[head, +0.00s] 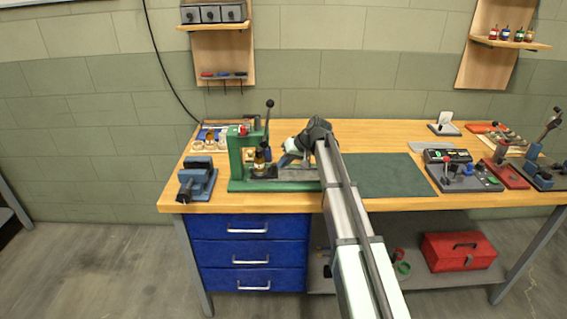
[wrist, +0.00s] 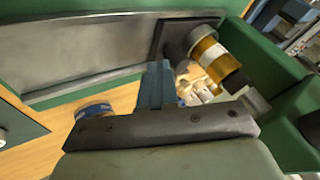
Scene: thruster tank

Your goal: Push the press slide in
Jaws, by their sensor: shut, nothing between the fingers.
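The green press (head: 236,160) stands on the left part of the bench, with a lever rising at its top. Its long low base carries a grey metal track (wrist: 90,52). At the press end of the track is a dark plate (head: 262,172), apparently the slide, with an amber vial (wrist: 212,60) by it. The vial has a pale label and dark cap and also shows in the head view (head: 260,158). My gripper (wrist: 155,82) is shut and empty, beside the track and close to the dark plate. I cannot tell whether the fingertips touch it. My arm hides the base's right end.
A blue vise (head: 197,182) stands left of the press. A tray with small parts (head: 208,138) lies behind. A dark green mat (head: 385,175) leaves clear room to the right. Boxed devices (head: 458,170) stand farther right. A round blue-and-white item (wrist: 95,110) is near my gripper.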

